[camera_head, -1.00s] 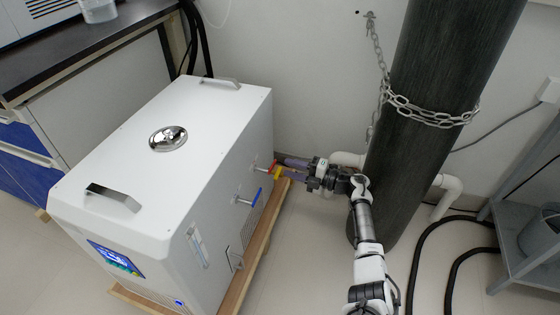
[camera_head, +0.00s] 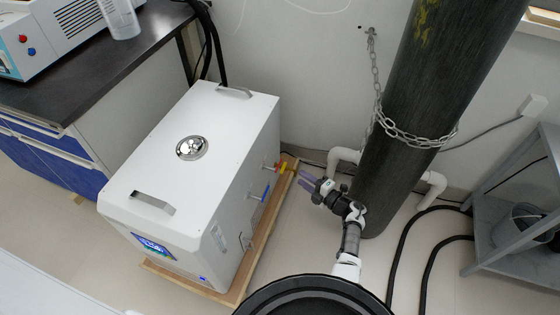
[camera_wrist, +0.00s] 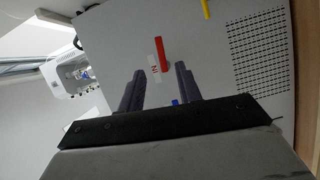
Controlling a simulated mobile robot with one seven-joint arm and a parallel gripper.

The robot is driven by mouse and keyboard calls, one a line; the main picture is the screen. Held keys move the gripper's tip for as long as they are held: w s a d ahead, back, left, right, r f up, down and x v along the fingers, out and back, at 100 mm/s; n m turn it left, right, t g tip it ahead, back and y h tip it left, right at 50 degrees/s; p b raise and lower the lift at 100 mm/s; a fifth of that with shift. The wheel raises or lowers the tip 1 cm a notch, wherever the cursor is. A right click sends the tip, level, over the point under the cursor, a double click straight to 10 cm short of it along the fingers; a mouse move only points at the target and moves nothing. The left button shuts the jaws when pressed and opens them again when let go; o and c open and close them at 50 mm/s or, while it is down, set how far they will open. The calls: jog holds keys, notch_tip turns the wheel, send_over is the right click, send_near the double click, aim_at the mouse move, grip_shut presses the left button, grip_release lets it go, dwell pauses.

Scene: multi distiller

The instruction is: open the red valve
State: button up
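The red valve (camera_head: 275,166) is a small lever handle on the right side of the white machine (camera_head: 205,150). In the wrist view the red handle (camera_wrist: 159,54) is long and slightly tilted, with a small white label beside it. My gripper (camera_head: 305,179) is just right of the valves, its purple fingers pointing at the machine. In the wrist view the gripper (camera_wrist: 159,69) is open, and the red handle appears between and beyond its fingertips. I see no contact with it.
A yellow valve (camera_head: 285,169) is close by the red one, and a blue valve (camera_head: 265,193) is nearer the front. A dark cylinder (camera_head: 405,120) with a chain stands behind my arm. White pipes (camera_head: 338,160) run by the wall. Black hoses (camera_head: 400,250) lie on the floor.

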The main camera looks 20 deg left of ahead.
aim_at(280, 162)
jog(key=shift+b+x, duration=2.7)
jog(key=shift+x, duration=3.4)
grip_shut()
